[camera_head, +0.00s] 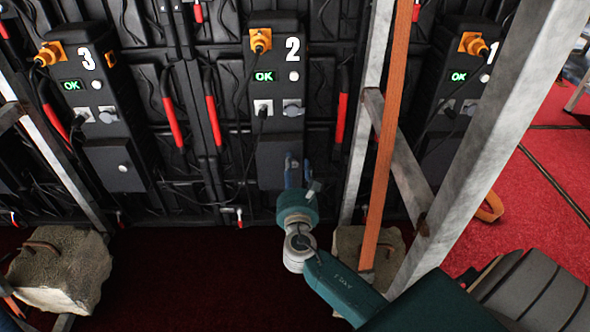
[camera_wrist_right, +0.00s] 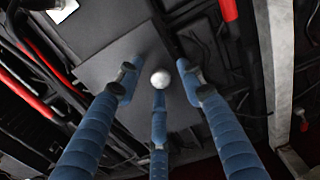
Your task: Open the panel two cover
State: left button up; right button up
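Panel two (camera_head: 276,80) is the black box marked "2" in the middle of the wall in the head view, with a green OK display. Its dark grey cover (camera_head: 270,160) is at the lower end and looks shut. In the wrist view the cover (camera_wrist_right: 115,68) is a grey plate with a round silver knob (camera_wrist_right: 160,79). My right gripper (camera_head: 293,172) is in front of the cover. Its blue fingers (camera_wrist_right: 158,85) are spread around the knob, two above and one below; I cannot tell whether any touches it. My left gripper is not in view.
Panel three (camera_head: 97,95) stands to the left and panel one (camera_head: 458,90) to the right, partly behind metal truss bars (camera_head: 505,125). An orange strap (camera_head: 390,120) hangs right of panel two.

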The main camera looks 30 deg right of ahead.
jog(key=shift+w, duration=0.1)
grip_shut()
jog(key=shift+r, duration=0.1)
dwell(0.3)
